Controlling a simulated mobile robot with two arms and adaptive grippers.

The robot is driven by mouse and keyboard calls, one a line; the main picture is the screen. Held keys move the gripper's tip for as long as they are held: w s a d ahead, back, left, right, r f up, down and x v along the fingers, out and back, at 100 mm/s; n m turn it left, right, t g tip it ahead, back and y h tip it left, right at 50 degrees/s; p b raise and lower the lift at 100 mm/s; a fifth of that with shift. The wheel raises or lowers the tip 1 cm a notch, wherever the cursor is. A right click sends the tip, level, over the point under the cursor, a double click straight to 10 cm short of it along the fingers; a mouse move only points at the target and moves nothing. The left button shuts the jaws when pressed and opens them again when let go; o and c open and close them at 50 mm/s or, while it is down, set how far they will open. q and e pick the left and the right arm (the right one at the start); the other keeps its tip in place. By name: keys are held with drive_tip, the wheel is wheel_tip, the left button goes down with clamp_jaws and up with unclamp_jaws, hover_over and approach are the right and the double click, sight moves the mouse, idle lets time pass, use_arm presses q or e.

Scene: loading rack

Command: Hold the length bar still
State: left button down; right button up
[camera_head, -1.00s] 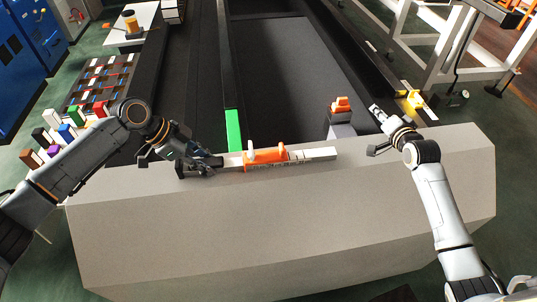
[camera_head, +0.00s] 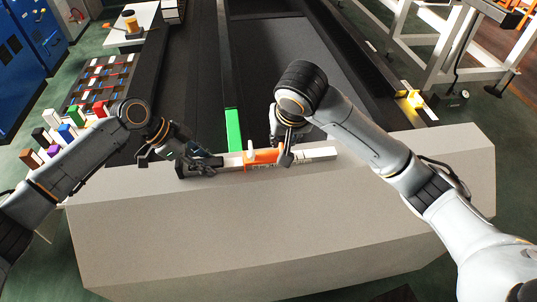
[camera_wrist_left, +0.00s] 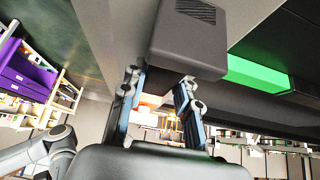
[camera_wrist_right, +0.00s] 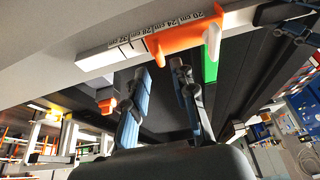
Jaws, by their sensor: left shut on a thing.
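The length bar (camera_head: 322,153) lies along the top of the pale grey block. It is white with centimetre marks, which show in the right wrist view (camera_wrist_right: 120,52). Its dark end block (camera_wrist_left: 188,38) is at the left end. An orange slider (camera_wrist_right: 178,40) with a white tab sits on the bar. My left gripper (camera_head: 207,163) is shut on the bar near its dark left end. My right gripper (camera_wrist_right: 161,68) is open at the slider, its fingers apart and nothing between them. In the head view my right gripper (camera_head: 285,152) partly covers the slider.
The pale grey block (camera_head: 250,230) has free room in front of the bar. A small orange-topped piece (camera_wrist_right: 106,106) shows in the right wrist view. Coloured blocks (camera_head: 67,132) stand at left.

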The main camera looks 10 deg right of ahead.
sight(282, 147)
drive_tip(key=shift+x, duration=3.15)
drive_tip(key=shift+s+d+f, duration=0.1)
drive_tip(key=shift+d+f, duration=0.05)
drive_tip(key=shift+f, duration=0.2)
